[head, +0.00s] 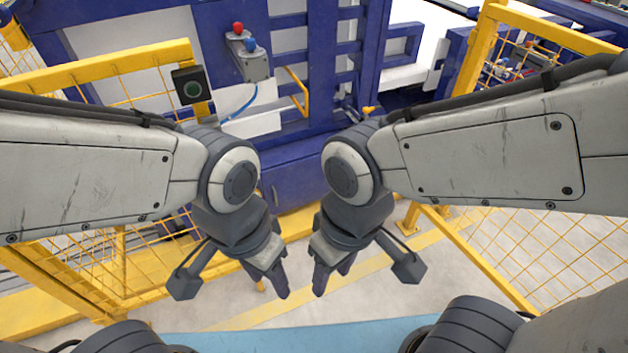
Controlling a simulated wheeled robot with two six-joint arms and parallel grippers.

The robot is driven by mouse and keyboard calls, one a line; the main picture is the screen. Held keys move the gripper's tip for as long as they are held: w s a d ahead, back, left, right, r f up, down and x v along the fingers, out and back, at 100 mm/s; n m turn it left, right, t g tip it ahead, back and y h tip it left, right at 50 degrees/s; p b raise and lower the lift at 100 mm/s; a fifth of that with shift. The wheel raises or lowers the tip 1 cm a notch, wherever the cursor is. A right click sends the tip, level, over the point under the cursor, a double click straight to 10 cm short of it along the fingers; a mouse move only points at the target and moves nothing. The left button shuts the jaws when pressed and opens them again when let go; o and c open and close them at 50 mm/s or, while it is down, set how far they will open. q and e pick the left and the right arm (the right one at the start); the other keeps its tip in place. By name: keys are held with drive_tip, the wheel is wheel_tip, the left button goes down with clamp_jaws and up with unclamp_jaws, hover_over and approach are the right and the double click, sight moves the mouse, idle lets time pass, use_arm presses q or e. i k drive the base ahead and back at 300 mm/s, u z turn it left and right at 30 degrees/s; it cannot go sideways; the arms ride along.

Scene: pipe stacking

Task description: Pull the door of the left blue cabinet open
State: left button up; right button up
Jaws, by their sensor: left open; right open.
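A blue cabinet-like structure (295,178) stands ahead of me, low behind my arms, with blue framing and pale panels above it. A yellow bar handle (298,90) sticks out on the frame above. Which part is the left cabinet's door, and whether it is ajar, I cannot tell. My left gripper (272,278) hangs open and empty in front of me, pointing down over the floor. My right gripper (330,275) hangs open and empty just to its right. Both are apart from the blue structure, and my forearms hide parts of it.
A grey control box (253,62) with a red and a blue knob is mounted on the blue frame. Yellow mesh fencing (560,245) stands on both sides. Grey floor with a yellow stripe lies between.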

sight(285, 187)
drive_tip(key=k, duration=0.6)
drive_tip(key=z, duration=0.9)
drive_tip(key=i, duration=1.15)
drive_tip(key=u, duration=0.4)
drive_tip(key=i, duration=0.6)
drive_tip(key=u, duration=0.65)
